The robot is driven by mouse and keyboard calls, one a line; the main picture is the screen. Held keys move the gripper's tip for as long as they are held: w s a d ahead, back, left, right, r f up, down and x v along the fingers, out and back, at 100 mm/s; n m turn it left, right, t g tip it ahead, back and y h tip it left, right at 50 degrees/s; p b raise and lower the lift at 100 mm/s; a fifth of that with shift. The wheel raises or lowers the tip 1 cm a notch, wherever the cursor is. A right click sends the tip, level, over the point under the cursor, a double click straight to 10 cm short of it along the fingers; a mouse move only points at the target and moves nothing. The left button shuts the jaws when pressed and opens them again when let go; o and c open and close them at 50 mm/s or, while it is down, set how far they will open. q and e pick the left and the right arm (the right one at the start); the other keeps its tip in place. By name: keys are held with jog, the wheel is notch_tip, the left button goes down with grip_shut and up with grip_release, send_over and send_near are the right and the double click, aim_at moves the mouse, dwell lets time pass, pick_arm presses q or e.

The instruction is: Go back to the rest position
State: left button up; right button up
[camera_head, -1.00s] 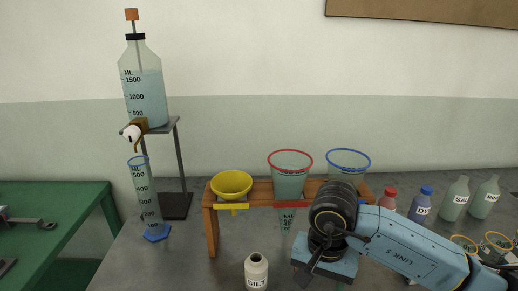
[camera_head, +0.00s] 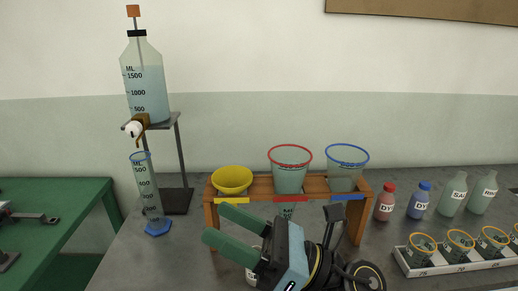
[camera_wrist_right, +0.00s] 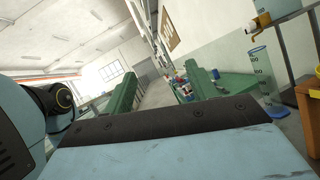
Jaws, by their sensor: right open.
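My right gripper (camera_head: 224,226) is open and empty, with two green fingers pointing left in front of the wooden rack (camera_head: 211,218). In the right wrist view its fingers (camera_wrist_right: 163,88) stand apart with nothing between them. A bottle (camera_head: 250,277) marked SILT in the earlier head frame is mostly hidden behind the gripper. My left gripper is not in view.
The rack bears a yellow funnel (camera_head: 232,179), a red-rimmed vessel (camera_head: 290,172) and a blue-rimmed one (camera_head: 346,174). A cylinder (camera_head: 147,190) and a large bottle on a stand (camera_head: 147,88) are at left. Several bottles and a white tray (camera_head: 418,272) with cups stand at right.

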jog(key=w+d+m+t+h, duration=0.5)
jog(key=d+m+t, duration=0.2)
jog(key=m+t, duration=0.65)
jog(key=w+d+f+m+h, duration=0.3)
jog(key=d+f+m+h, duration=0.7)
jog(key=m+h, duration=0.7)
jog(key=s+d+f+m+g, duration=0.4)
jog(key=d+f+m+g, duration=0.15)
jog(key=f+m, duration=0.35)
jog(key=s+d+f+m+g, duration=0.25)
jog(key=s+f+g, duration=0.3)
jog(key=s, duration=0.35)
jog(key=s+d+f+m+g, duration=0.1)
jog(key=s+f+m+g, duration=0.3)
jog(key=s+f, duration=0.4)
jog(key=s+f+g, duration=0.2)
jog(key=s+f, duration=0.1)
jog(key=f, duration=2.3)
jog(key=s+d+f, duration=0.2)
jog(key=s+f, duration=1.1)
jog(key=s, duration=0.3)
jog(key=shift+d+g, duration=0.35)
